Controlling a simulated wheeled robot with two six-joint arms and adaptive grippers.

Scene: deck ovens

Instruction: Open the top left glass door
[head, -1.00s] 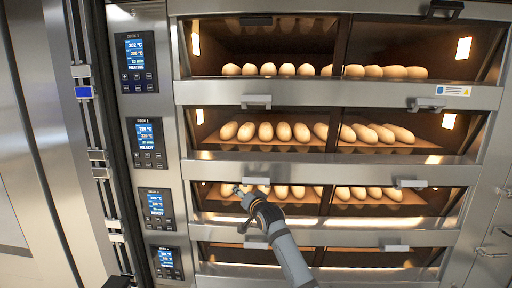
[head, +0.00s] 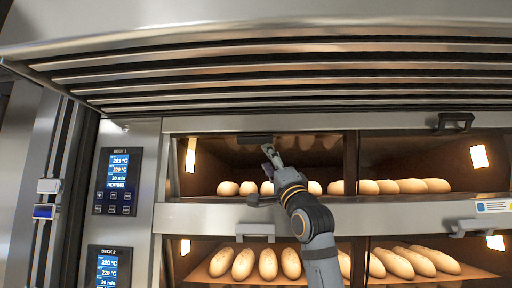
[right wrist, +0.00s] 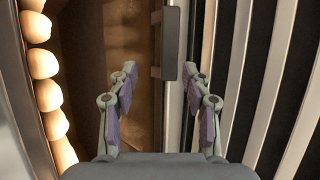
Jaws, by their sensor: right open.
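The top left glass door (head: 220,160) is shut across the left half of the top deck, with bread behind it. Its dark bar handle (head: 255,139) is at the door's upper edge. My right gripper (head: 268,151) is just below and in front of this handle. In the right wrist view, the open right gripper (right wrist: 160,75) has its fingers spread either side of the line of the handle (right wrist: 170,45). The handle lies ahead of the fingertips, and I see no grip on it. My left gripper is not in view.
A slatted metal hood (head: 260,75) juts out above the top deck. The right door's handle (head: 455,122) is at the upper right. Control panels (head: 117,180) line the left.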

